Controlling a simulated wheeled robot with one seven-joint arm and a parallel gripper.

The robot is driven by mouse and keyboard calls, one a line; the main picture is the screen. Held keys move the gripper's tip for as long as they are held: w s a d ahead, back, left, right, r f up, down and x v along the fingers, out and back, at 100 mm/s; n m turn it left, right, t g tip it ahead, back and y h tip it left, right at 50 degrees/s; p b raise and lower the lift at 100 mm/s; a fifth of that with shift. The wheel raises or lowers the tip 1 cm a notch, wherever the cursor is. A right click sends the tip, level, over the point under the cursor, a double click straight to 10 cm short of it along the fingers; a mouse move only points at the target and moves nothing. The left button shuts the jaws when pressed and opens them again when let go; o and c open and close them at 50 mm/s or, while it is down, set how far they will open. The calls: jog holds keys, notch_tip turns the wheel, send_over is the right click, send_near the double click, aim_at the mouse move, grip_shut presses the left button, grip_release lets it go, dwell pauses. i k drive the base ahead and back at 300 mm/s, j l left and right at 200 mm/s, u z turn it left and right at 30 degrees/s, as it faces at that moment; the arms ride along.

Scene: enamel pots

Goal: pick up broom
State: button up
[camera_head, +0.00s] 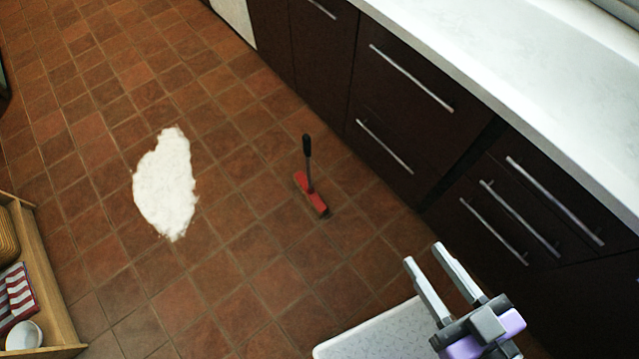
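The broom (311,190) is on the tiled floor near the middle of the view. It has a red head and a short dark handle that points up in the picture, with a black grip at its end. My gripper (423,252) is at the lower right, to the right of and below the broom in the picture. Its two grey fingers are spread apart with nothing between them. The gripper is clear of the broom.
A white spill (166,186) lies on the floor left of the broom. Dark cabinets (400,110) with a white countertop (500,60) run along the right. A wooden shelf unit (55,290) stands at the lower left. Open floor surrounds the broom.

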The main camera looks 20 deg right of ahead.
aim_at(305, 184)
jog(key=i+u, duration=0.25)
jog(key=i+l+u, duration=0.25)
jog(key=i+u, duration=0.3)
jog(key=i, duration=0.15)
jog(key=i+l+u, duration=0.3)
jog(key=i+j, duration=0.1)
jog(key=i, duration=0.2)
